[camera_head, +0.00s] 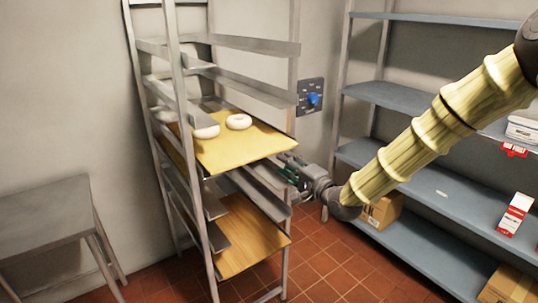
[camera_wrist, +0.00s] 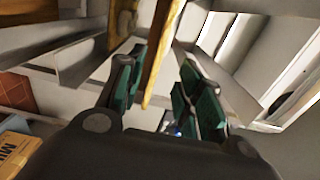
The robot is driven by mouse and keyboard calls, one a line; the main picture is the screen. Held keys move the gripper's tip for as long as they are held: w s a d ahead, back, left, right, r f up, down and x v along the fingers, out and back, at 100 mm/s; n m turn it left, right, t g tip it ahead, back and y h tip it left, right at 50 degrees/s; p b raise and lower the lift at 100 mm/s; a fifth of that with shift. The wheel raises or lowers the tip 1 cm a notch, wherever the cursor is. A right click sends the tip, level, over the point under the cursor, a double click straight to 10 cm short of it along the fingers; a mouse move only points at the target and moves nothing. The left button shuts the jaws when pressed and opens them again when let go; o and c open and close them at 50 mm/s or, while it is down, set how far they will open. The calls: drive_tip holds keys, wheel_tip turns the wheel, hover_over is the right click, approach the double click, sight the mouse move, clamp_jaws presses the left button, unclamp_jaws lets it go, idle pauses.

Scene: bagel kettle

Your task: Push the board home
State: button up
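The upper wooden board (camera_head: 245,160) lies on rails in the metal rack and carries several pale bagels (camera_head: 239,121), partly hidden by the rack's post. Its right front corner reaches toward my gripper (camera_head: 287,167). In the wrist view my gripper (camera_wrist: 160,63) has its two green-padded fingers apart. A board's edge (camera_wrist: 161,50), seemingly the upper board's, runs between them. A gap shows on the right finger's side; I cannot tell whether the left finger touches it. A second, bare board (camera_head: 252,238) lies lower in the rack.
The metal rack (camera_head: 172,100) has empty rails above the upper board. A grey table (camera_head: 42,215) stands at left. Blue shelving (camera_head: 420,235) with boxes (camera_head: 383,211) stands at right, close to my arm. A control panel (camera_head: 311,97) is on the back wall.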

sight(270, 154)
drive_tip(key=shift+x, duration=5.05)
clamp_jaws()
